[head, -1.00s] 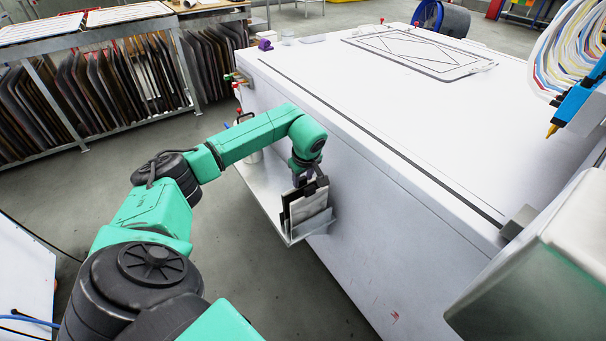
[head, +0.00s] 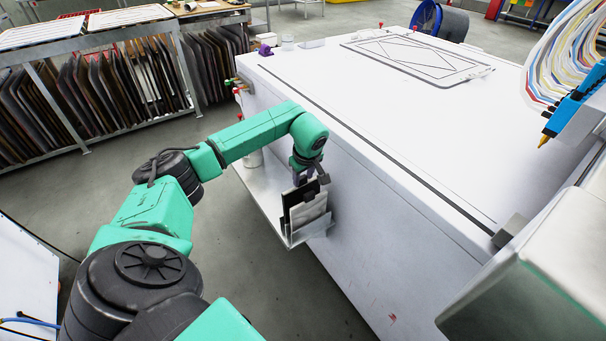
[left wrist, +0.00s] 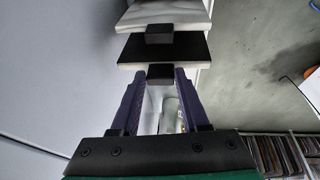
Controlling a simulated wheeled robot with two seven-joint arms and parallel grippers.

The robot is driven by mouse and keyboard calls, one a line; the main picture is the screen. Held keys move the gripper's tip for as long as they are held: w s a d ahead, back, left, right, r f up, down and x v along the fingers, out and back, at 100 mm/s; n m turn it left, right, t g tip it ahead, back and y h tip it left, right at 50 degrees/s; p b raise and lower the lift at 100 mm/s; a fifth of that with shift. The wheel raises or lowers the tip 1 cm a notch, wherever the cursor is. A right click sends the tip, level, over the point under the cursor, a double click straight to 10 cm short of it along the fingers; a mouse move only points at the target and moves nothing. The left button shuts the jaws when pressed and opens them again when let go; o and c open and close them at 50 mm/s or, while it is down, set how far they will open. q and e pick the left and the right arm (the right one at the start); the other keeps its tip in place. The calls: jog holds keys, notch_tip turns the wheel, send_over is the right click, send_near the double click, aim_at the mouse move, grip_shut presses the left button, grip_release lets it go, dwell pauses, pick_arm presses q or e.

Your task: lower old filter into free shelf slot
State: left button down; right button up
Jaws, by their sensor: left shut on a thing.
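My left gripper (head: 306,176) is at the small metal shelf (head: 262,189) on the side of the white machine. In the left wrist view the gripper (left wrist: 158,76) is shut on the black tab of a dark, flat filter (left wrist: 165,50), which I take to be the old filter. The dark filter (head: 299,207) stands upright at the shelf's front end. A white filter (head: 312,212) with its own black tab is beside it, and also shows in the left wrist view (left wrist: 166,16). The filters' lower edges are hidden behind the slot's wall. My right gripper is out of view.
The white machine (head: 400,130) fills the right side, close to my left gripper. A pale container (head: 253,158) stands on the shelf's far end. A rack of dark screens (head: 110,90) is at the back left, with clear floor before it.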

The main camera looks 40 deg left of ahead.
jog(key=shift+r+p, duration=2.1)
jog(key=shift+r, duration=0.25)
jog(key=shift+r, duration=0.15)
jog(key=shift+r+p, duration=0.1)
jog(key=shift+p, duration=0.25)
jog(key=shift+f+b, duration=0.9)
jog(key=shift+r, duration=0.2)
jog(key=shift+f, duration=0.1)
